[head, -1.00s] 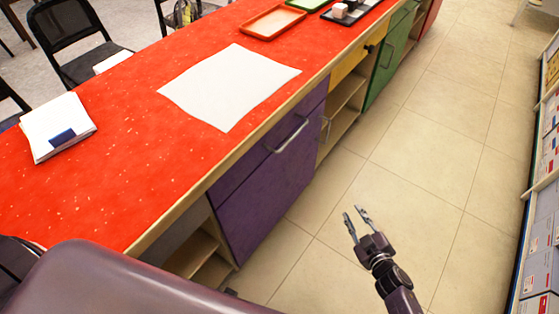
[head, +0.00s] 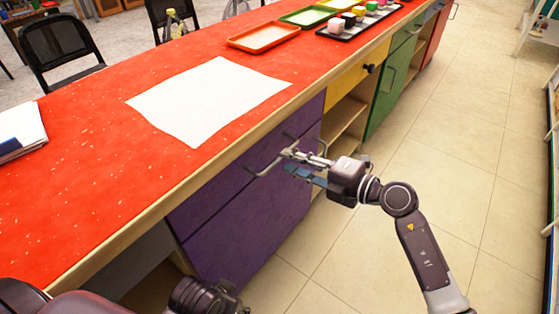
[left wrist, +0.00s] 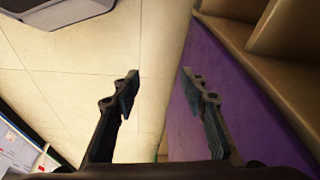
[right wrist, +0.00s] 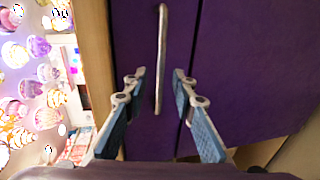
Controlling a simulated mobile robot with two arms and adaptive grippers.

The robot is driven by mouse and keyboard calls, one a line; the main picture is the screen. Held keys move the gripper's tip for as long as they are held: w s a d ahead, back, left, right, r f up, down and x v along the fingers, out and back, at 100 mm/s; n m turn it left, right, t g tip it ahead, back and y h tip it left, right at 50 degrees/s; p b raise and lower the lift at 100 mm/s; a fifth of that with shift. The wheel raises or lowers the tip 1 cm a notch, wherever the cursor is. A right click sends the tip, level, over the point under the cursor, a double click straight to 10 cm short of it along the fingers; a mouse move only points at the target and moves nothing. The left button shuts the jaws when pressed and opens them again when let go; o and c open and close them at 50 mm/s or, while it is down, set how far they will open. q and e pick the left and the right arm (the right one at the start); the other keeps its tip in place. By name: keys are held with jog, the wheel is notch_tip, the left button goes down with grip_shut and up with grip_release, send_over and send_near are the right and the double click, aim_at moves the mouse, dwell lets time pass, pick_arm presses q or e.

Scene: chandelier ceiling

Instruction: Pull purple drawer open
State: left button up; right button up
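The purple drawer (head: 225,185) is the upper front of a purple unit under the red counter. Its front looks flush, with a metal bar handle (head: 265,168). In the head view my right gripper (head: 298,164) is at the handle and partly covers it. In the right wrist view the handle (right wrist: 160,60) lies between the two spread fingers (right wrist: 155,78), with gaps on both sides. My left gripper is open and empty in the left wrist view (left wrist: 159,76), beside a purple panel. In the head view only dark left arm parts show at the bottom.
A white sheet (head: 207,97) lies on the red counter (head: 90,185). An orange tray (head: 263,37) and a black tray (head: 335,35) stand farther back. Open wooden shelves (head: 343,115) adjoin the purple unit. The tiled floor (head: 460,170) to the right is clear.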

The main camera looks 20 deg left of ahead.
aim_at(281, 159)
pick_arm(q)
jog(key=shift+w+b+v, duration=0.2)
jog(key=shift+b+v, duration=0.2)
jog(key=shift+v, duration=1.45)
pick_arm(e)
jog(key=shift+x, duration=2.15)
grip_shut()
